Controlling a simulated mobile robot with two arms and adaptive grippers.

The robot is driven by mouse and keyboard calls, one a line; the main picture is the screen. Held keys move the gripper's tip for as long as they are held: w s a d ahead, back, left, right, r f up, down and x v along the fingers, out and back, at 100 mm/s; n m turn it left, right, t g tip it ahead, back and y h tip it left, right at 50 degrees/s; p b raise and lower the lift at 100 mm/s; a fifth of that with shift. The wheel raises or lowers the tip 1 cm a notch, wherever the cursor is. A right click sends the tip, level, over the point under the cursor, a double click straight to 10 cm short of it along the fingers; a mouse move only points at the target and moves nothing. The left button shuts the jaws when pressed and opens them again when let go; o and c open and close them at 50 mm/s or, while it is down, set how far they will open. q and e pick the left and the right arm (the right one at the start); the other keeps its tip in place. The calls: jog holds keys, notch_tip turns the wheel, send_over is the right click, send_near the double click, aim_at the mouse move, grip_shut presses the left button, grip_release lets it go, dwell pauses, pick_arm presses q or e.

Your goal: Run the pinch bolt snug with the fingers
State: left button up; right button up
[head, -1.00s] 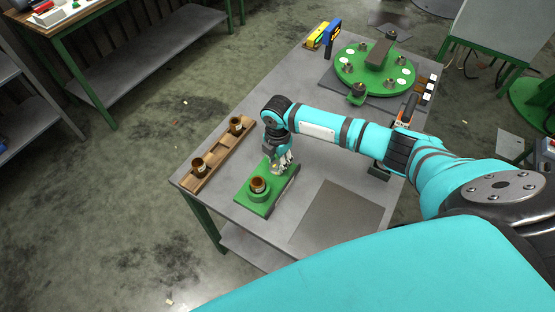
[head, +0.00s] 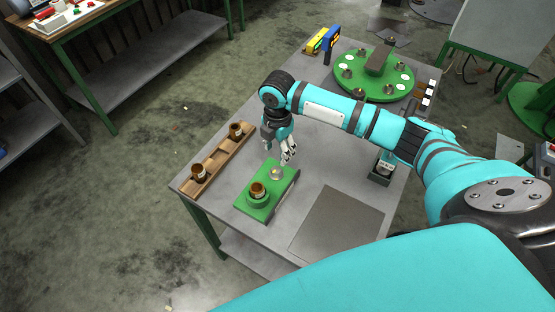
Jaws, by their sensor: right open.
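The green fixture (head: 250,209) lies on the grey table, near its front left part. A brown cylindrical part (head: 257,190) stands in the fixture's round green seat. A small pale, shiny round piece (head: 277,173) sits on the fixture behind it. I cannot make out the pinch bolt at this size. My right gripper (head: 289,155) is open and empty, just above and behind the shiny piece, with its fingers pointing down. A gap seems to show between the fingertips and the fixture. My left gripper is not in view.
A wooden rack (head: 219,160) with two brown parts lies left of the fixture. A green round turntable (head: 372,92) with several fittings stands at the back. A dark holder (head: 381,178) is on the right. A flat grey mat (head: 338,222) lies clear at the front right.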

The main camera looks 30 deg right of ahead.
jog(key=shift+r, duration=1.65)
jog(key=shift+f, duration=0.1)
